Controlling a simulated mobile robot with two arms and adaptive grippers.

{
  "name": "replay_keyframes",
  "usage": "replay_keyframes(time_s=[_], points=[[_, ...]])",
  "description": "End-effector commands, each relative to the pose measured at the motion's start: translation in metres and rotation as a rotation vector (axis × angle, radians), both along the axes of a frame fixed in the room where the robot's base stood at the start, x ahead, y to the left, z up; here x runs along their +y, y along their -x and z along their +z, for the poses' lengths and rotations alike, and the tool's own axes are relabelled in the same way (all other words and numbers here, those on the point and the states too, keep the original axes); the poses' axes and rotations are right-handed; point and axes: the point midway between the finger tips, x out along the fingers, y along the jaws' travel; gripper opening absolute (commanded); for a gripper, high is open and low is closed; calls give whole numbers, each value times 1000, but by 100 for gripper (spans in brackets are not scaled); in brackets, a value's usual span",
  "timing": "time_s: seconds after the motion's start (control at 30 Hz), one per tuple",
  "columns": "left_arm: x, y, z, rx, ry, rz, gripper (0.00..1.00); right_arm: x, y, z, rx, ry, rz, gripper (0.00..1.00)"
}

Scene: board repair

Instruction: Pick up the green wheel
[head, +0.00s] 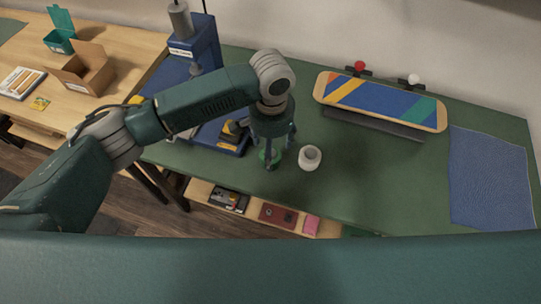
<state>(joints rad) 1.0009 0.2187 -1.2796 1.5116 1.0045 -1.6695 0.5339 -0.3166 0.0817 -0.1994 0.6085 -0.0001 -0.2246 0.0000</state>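The green wheel (264,160) is on the green mat-topped workbench near its front edge, partly hidden by my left gripper. My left gripper (276,152) points down from the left arm, directly over the green wheel. Its fingers come down at the wheel, but I cannot tell whether they touch it or how far apart they are. My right gripper is not in view.
A white wheel (309,158) stands just right of my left gripper. A striped skateboard deck (381,100) rests on a stand behind it. A blue cloth (488,180) lies at the right. A blue press (203,48) stands at the back left.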

Motion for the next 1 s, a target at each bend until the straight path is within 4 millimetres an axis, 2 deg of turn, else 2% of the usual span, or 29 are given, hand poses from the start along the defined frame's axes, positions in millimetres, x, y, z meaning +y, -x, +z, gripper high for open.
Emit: replay_keyframes(time_s=[0.23,0.33,0.53,0.57,0.8,0.83,1.0], points=[[2,0,-36,2,-1,1,69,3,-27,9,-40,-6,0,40],[2,0,-43,0,-1,0,69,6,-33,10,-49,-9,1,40],[2,0,-44,0,0,-1,69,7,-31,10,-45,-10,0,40],[2,0,-44,0,0,-1,67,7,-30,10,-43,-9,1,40],[1,0,-43,-1,1,-1,19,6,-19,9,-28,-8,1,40],[1,0,-43,-1,1,-1,15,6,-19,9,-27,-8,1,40],[1,-1,-43,-2,1,-1,15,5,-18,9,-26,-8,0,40]])
